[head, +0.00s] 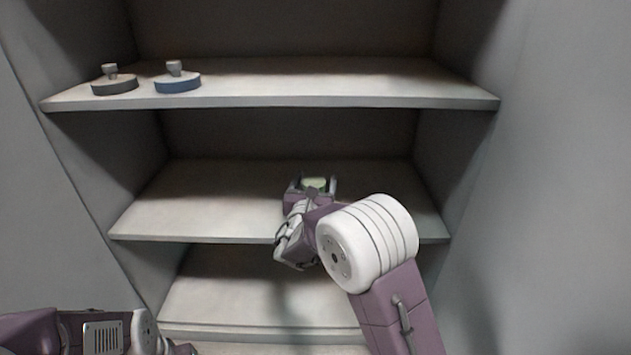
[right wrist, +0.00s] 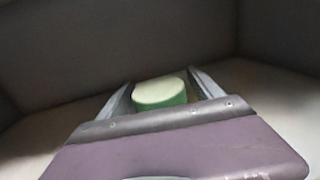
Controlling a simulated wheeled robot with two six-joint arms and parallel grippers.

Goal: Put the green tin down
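The green tin (head: 314,184) is a short round tin with a pale top, at the middle shelf. It also shows in the right wrist view (right wrist: 160,92), between the two fingers. My right gripper (head: 315,186) reaches in over the shelf, its fingers on either side of the tin. Narrow gaps seem to show between fingers and tin, so the gripper looks open around it. The tin's lower part is hidden by my gripper, so I cannot tell whether it touches the shelf. Only part of my left arm shows, at the lower left; its gripper is not in view.
The middle shelf (head: 190,205) is otherwise bare, with free room left of my right gripper. The upper shelf (head: 330,85) holds a dark grey knobbed round object (head: 115,86) and a blue one (head: 178,83). A lower shelf (head: 240,300) looks empty. Side walls enclose the shelves.

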